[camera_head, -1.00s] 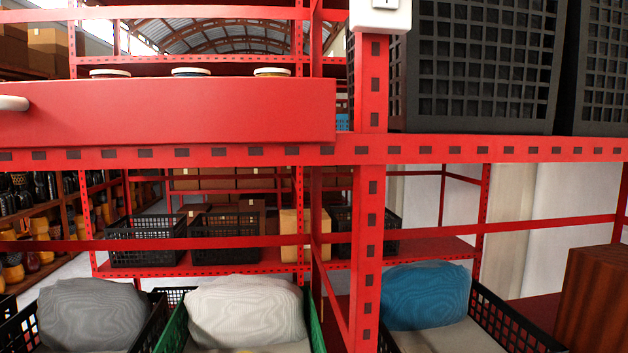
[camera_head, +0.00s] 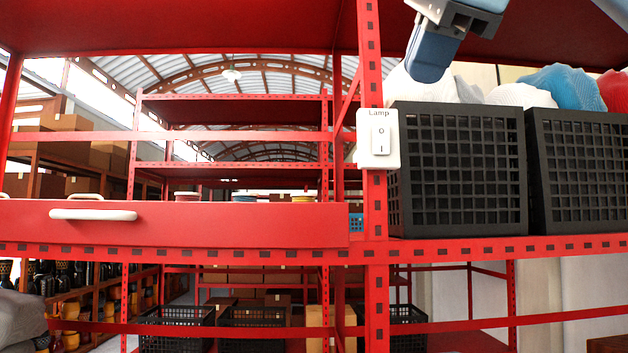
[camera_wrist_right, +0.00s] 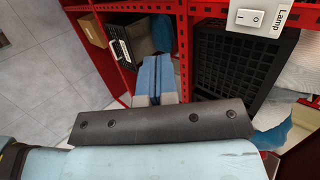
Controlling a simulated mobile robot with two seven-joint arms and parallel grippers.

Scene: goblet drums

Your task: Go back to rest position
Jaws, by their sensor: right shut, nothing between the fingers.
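My right gripper (camera_head: 428,66) comes in at the top right of the head view, with a blue finger pointing down and left. It hangs in front of the upper shelf, above the black crates, and appears apart from them. In the right wrist view its blue fingers (camera_wrist_right: 156,72) lie side by side, shut and empty. My left gripper is out of view. No drum can be made out in the hand.
A white lamp switch (camera_head: 380,139) is on the red post (camera_head: 376,215). Black crates (camera_head: 458,170) (camera_head: 582,170) holding sacks stand right of it. A red drawer with a white handle (camera_head: 93,214) is at left. The wrist view shows open tiled floor (camera_wrist_right: 50,70).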

